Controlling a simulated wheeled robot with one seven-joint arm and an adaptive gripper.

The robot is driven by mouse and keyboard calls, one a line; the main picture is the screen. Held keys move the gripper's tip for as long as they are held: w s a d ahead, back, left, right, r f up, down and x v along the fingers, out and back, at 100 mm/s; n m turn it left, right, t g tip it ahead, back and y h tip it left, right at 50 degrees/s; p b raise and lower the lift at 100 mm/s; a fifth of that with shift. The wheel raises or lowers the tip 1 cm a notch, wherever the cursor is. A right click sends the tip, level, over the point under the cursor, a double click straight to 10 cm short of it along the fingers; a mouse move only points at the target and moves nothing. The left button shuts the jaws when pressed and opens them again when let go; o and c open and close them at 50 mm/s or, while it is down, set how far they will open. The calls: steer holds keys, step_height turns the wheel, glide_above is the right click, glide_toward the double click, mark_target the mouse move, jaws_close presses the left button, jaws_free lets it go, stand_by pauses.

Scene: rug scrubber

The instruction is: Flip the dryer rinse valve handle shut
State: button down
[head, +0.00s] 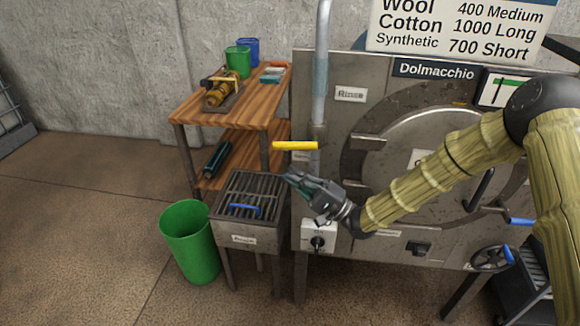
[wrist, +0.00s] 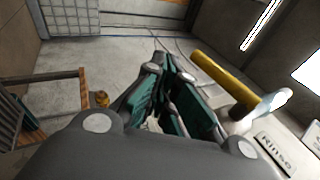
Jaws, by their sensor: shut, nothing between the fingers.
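The yellow rinse valve handle (head: 295,146) sticks out sideways to the left from the vertical grey pipe (head: 320,80), below the "Rinse" label (head: 350,94). It looks level in the head view. My gripper (head: 290,174) is in front of the dryer panel, a little below the handle, with its fingers pointing up and left. In the wrist view the fingertips (wrist: 163,66) are together with nothing between them, and the yellow handle (wrist: 222,75) lies just to their right. A small gap shows between fingers and handle there.
A wooden shelf (head: 222,110) with a yellow tool and cups stands left of the dryer. Open floor lies to the left.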

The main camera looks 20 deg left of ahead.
steer(key=d+f+b, duration=0.1)
steer(key=d+f, duration=0.2)
steer(key=f, duration=0.4)
steer(key=shift+s+d, duration=0.2)
steer(key=shift+s, duration=0.25)
steer(key=shift+f, duration=0.15)
steer(key=s+d+f+t+h+p, duration=0.1)
steer(key=s+d+f+t+h, duration=0.1)
steer(key=s+d+f+h, duration=0.45)
steer(key=s+d+f+m+t+h+p, duration=0.15)
steer(key=d+f+h, duration=0.3)
steer(key=f, duration=0.55)
steer(key=s+d+f+t+h+p, duration=0.2)
steer(key=s+d+f+h, duration=0.15)
steer(key=d+f, duration=0.4)
steer(key=s+d+f+n+g+h+p, duration=0.1)
steer(key=s+d+g+h, duration=0.2)
steer(key=s+d, duration=0.7)
steer(key=s+d+f+n+g+h+p, duration=0.1)
steer(key=s+d+n+g+h, duration=0.1)
steer(key=s+d+h, duration=0.4)
steer(key=s+d+g, duration=0.1)
steer(key=s+d, duration=0.3)
steer(key=s, duration=0.4)
steer(key=shift+s+d+g, duration=0.25)
steer(key=shift+s+g, duration=0.1)
